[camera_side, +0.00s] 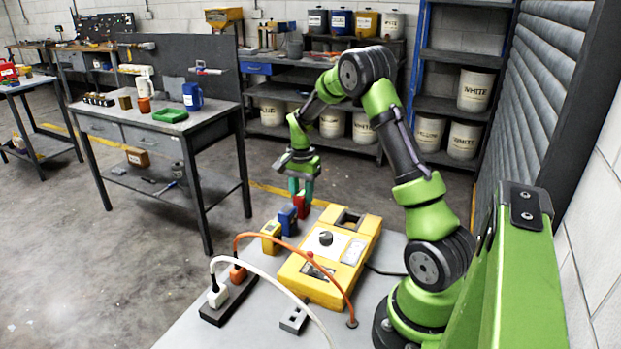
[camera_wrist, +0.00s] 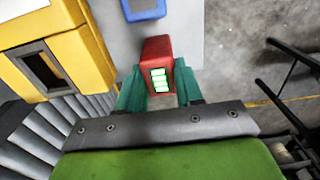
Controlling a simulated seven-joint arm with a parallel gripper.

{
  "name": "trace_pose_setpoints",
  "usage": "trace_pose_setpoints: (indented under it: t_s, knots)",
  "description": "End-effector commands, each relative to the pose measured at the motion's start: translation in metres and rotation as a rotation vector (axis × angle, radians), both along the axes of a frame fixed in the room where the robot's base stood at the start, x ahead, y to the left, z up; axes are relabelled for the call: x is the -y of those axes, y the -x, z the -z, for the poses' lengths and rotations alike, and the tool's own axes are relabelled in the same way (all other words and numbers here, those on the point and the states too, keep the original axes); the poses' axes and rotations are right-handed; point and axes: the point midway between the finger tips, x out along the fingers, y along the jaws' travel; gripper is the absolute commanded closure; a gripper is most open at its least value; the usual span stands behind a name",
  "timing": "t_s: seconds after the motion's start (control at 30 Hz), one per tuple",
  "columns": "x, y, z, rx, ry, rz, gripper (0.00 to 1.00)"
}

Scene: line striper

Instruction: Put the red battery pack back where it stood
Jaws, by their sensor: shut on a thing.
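The red battery pack (camera_side: 303,207) is at the far end of the grey table, behind the blue pack (camera_side: 288,219) in the side view. My gripper (camera_side: 301,190) points down with its teal fingers around the red pack's upper part. In the wrist view the red pack (camera_wrist: 157,50) sits between the fingertips (camera_wrist: 159,88), with a lit green-and-white display facing the camera. The blue pack (camera_wrist: 143,9) is beyond it, apart. A yellow pack (camera_side: 270,236) stands nearer in the row. I cannot tell whether the red pack's base touches the table.
The yellow charger box (camera_side: 332,250) lies right of the packs, with an open dark slot (camera_wrist: 40,68). A power strip (camera_side: 228,298) with white and orange cables lies at the front left. The table edge is close beside the red pack.

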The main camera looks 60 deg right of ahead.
Motion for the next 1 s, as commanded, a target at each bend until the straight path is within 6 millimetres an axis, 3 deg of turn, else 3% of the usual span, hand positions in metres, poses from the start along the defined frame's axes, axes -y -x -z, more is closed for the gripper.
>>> trace_pose_setpoints:
  t_s: [0.3, 0.33, 0.5, 0.83, 1.0]
  knots:
    - [0.0, 0.0, 0.002, 0.001, 0.001, 0.0, 0.95]
    - [0.0, 0.0, 0.003, 0.0, 0.0, 0.001, 0.63]
    - [0.0, 0.0, 0.003, 0.0, 0.0, 0.0, 0.39]
    - [0.0, 0.0, -0.001, 0.001, 0.001, 0.0, 0.39]
    - [0.001, -0.001, -0.025, 0.004, 0.004, 0.001, 0.39]
